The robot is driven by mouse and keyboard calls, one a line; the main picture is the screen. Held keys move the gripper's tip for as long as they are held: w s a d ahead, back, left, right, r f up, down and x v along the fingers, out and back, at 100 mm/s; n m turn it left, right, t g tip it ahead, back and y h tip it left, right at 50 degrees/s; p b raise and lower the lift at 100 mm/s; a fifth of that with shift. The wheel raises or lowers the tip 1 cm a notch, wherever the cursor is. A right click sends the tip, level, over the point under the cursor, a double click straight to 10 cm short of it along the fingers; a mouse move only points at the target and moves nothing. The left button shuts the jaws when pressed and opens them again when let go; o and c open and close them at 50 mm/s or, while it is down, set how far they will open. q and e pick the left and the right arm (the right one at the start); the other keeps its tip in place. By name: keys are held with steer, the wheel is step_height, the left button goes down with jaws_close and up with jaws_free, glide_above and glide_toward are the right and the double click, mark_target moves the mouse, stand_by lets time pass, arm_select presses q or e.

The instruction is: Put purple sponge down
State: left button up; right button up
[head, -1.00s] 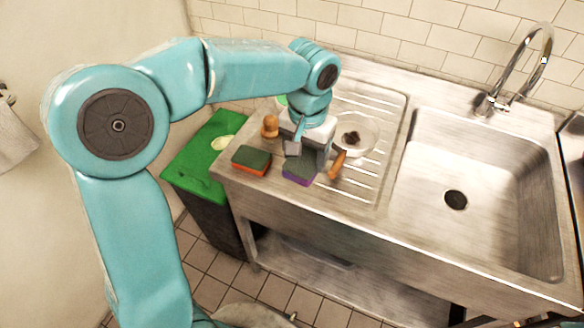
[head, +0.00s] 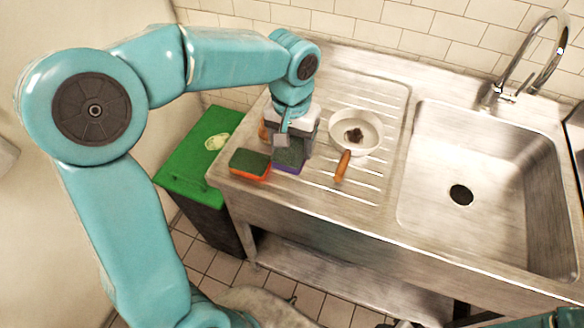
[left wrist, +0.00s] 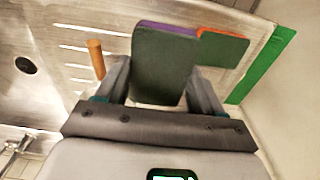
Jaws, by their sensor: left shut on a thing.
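The purple sponge (head: 290,160) has a dark green top and a purple lower layer. My left gripper (head: 284,142) is shut on it over the left part of the drainboard. In the left wrist view the sponge (left wrist: 163,65) sits between the two fingers of the left gripper (left wrist: 160,85). Whether its underside touches the steel cannot be told. An orange sponge (head: 250,163) with a green top lies just left of it, very close. My right gripper does not show clearly.
A white bowl (head: 372,138) with dark scraps stands right of the sponge, with a wooden handle (head: 342,166) in front. A wooden knob is partly hidden behind the gripper. A green bin lid (head: 190,178) is at left, the sink basin (head: 480,150) at right.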

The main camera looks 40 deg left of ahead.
arm_select(q)
step_height(320, 180, down, 10)
steer(key=shift+r, duration=0.25)
steer(key=shift+f, duration=0.1)
steer(key=shift+f+b, duration=0.3)
steer(key=shift+b, duration=0.05)
steer(key=o, duration=0.9)
steer(key=shift+o, duration=0.2)
steer(key=shift+r, duration=0.1)
steer(key=shift+w+r+p, duration=0.1)
steer(key=shift+r+p, duration=0.4)
steer(key=shift+r, duration=0.1)
steer(key=r, duration=1)
steer(key=shift+s+r, duration=0.15)
steer(key=shift+s, duration=0.05)
steer(key=shift+s+r, duration=0.1)
steer(key=shift+r, duration=0.45)
